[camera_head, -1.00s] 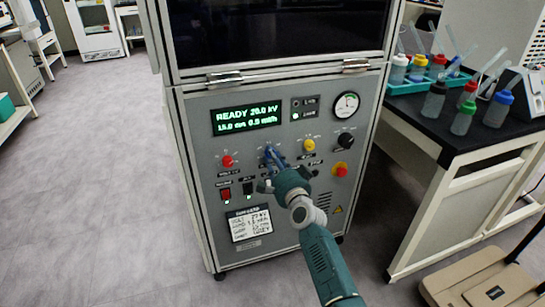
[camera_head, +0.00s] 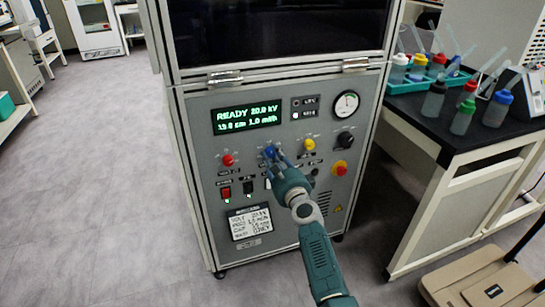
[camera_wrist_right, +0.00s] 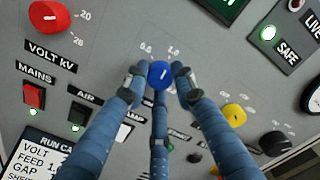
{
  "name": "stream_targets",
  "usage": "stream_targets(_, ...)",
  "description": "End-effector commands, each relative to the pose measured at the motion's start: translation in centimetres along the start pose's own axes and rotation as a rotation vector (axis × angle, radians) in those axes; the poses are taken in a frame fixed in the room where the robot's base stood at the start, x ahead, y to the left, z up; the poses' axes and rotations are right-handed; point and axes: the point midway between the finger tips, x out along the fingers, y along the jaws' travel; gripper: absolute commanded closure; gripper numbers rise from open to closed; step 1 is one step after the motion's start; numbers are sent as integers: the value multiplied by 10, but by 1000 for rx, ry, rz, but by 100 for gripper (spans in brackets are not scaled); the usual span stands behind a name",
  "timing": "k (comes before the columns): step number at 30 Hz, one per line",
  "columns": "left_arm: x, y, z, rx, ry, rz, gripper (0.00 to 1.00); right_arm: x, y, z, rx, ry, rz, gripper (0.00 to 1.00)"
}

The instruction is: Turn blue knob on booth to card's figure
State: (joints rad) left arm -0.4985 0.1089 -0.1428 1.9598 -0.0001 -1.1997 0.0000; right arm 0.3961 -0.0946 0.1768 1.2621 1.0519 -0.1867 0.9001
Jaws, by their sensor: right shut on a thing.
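The booth's grey control panel (camera_head: 205,115) carries a blue knob (camera_head: 269,152). My right gripper (camera_head: 276,158) is shut on it from the front; in the right wrist view its fingers surround the blue knob (camera_wrist_right: 160,74). Scale marks 0.5 and 1.0 show just above the knob there. The green display (camera_head: 247,117) reads READY 20.0 kV and what looks like 15.0 cm, 1.0 ml/h. The white card (camera_head: 250,222) low on the panel lists VOLT 20 kV, then FEED and GAP lines too small to read surely. My left gripper is not in view.
A red knob (camera_head: 228,160) sits left of the blue one, and a yellow knob (camera_head: 309,145) and black knob (camera_head: 345,139) right of it. A red-and-yellow button (camera_head: 340,169) is lower right. A black-topped bench (camera_head: 425,130) with bottles stands at the right.

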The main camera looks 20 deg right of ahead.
Motion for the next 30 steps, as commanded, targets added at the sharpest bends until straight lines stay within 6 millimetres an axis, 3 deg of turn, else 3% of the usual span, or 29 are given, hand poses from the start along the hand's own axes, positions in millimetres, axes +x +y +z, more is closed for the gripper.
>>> stream_targets(20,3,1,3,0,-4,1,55,-1,-3,-6,59,11,-8,100)
stream_targets(21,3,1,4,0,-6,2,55,-1,-3,-6,59,11,-8,68)
stream_targets(23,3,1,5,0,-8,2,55,-1,-3,-6,59,10,-7,56)
stream_targets(30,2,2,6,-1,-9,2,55,0,-1,-3,60,5,-3,55)
